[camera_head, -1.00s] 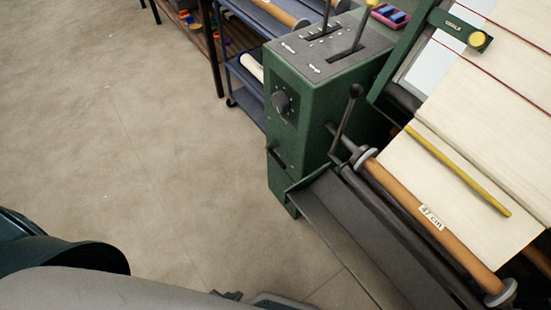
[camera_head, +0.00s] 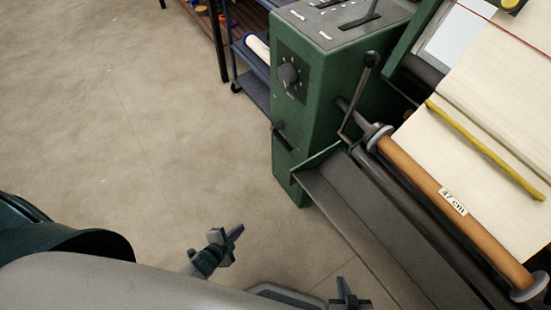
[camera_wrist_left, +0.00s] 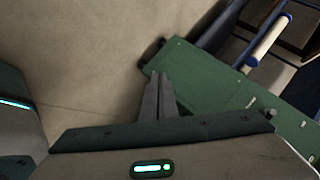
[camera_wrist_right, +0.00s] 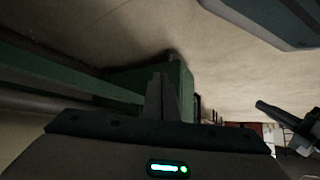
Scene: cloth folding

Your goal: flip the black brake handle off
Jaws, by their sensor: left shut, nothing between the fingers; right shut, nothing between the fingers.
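The green control box (camera_head: 325,105) of the machine stands right of centre in the head view. A small black handle (camera_head: 278,129) sticks out low on its front. A longer black ball-topped lever (camera_head: 359,98) rises beside the box; I cannot tell for sure which is the brake handle. My left gripper (camera_head: 236,232) is shut and empty, below and left of the box, apart from both handles. My right gripper (camera_head: 344,288) is shut and empty at the bottom edge. The left wrist view shows shut fingertips (camera_wrist_left: 160,78) before the green box (camera_wrist_left: 215,85); the right wrist view also shows shut fingertips (camera_wrist_right: 161,80).
A dark sloping tray (camera_head: 370,205) juts out from the machine, right of my left gripper. A wooden roller (camera_head: 430,186) and pale cloth (camera_head: 480,150) lie to the right. A round dial (camera_head: 289,75) sits above the small handle. The floor (camera_head: 130,120) at left is clear.

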